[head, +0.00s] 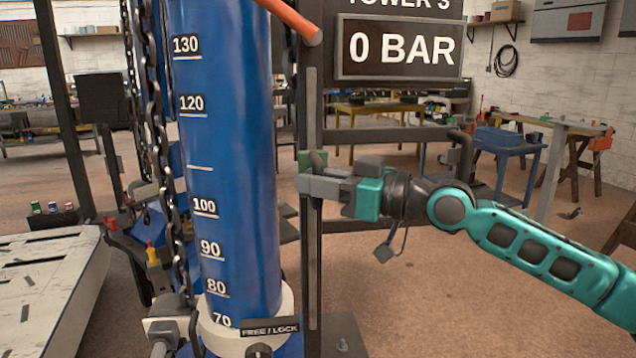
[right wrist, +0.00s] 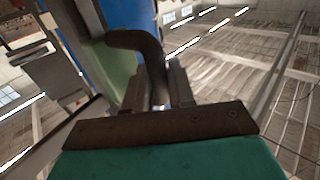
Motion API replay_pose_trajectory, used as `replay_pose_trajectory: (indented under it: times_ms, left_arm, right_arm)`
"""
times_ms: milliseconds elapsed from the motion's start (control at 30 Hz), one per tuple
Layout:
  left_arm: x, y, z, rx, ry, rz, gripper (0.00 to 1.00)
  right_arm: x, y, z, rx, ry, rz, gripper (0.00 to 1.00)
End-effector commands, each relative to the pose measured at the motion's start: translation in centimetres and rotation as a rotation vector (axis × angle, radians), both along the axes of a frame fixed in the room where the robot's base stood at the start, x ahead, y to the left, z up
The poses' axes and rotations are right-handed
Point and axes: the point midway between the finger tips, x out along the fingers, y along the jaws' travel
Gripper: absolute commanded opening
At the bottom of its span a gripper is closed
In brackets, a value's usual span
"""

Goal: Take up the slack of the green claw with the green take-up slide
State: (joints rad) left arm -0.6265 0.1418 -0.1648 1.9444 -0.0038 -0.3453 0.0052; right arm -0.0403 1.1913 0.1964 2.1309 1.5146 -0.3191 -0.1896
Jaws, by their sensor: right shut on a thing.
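The green take-up slide (head: 304,158) sits on a dark upright rail (head: 313,265) right of the blue column; my gripper hides part of it. My right gripper (head: 308,184) is at the slide, shut on its dark handle. In the right wrist view, the bent dark handle (right wrist: 136,40) runs down between the fingers (right wrist: 157,88), beside the slide's green body (right wrist: 118,66). I cannot make out the green claw in either view. My left gripper is not in view.
A blue column (head: 235,170) with a number scale stands left of the rail. Dark chains (head: 155,110) hang on its left. A FREE / LOCK plate (head: 270,328) is at its foot. A sign (head: 400,48) reads 0 BAR. The floor at right is mostly clear.

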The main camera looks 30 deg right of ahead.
Motion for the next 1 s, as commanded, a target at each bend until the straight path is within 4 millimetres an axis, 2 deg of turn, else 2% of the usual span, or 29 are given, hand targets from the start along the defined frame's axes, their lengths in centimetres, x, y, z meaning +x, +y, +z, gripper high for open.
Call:
replay_pose_trajectory:
  times_ms: [33, 200, 400, 567, 600, 700, 767, 1000]
  left_arm:
    - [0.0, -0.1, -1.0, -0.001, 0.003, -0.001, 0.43]
    - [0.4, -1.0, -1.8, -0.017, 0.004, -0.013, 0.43]
    - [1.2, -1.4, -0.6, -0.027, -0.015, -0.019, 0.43]
    - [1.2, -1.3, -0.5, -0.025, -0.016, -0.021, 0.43]
    - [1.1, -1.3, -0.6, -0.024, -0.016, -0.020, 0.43]
    - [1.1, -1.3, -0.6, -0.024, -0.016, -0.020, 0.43]
    - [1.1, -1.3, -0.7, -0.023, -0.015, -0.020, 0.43]
    - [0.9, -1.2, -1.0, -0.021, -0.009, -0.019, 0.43]
  right_arm:
    - [0.0, 0.1, -1.6, -0.002, 0.011, 0.003, 0.00]
    - [0.0, 0.1, -3.7, -0.004, 0.014, 0.003, 0.00]
    - [0.0, 0.1, -3.8, -0.005, 0.017, 0.004, 0.00]
    - [0.0, 0.1, -3.7, -0.005, 0.014, 0.003, 0.00]
    - [0.0, 0.1, -3.6, -0.005, 0.014, 0.003, 0.28]
    - [0.0, 0.1, -3.6, -0.004, 0.013, 0.003, 0.37]
    - [0.0, 0.1, -3.5, -0.004, 0.011, 0.003, 0.41]
    - [0.0, 0.1, -3.5, -0.003, 0.010, 0.002, 0.41]
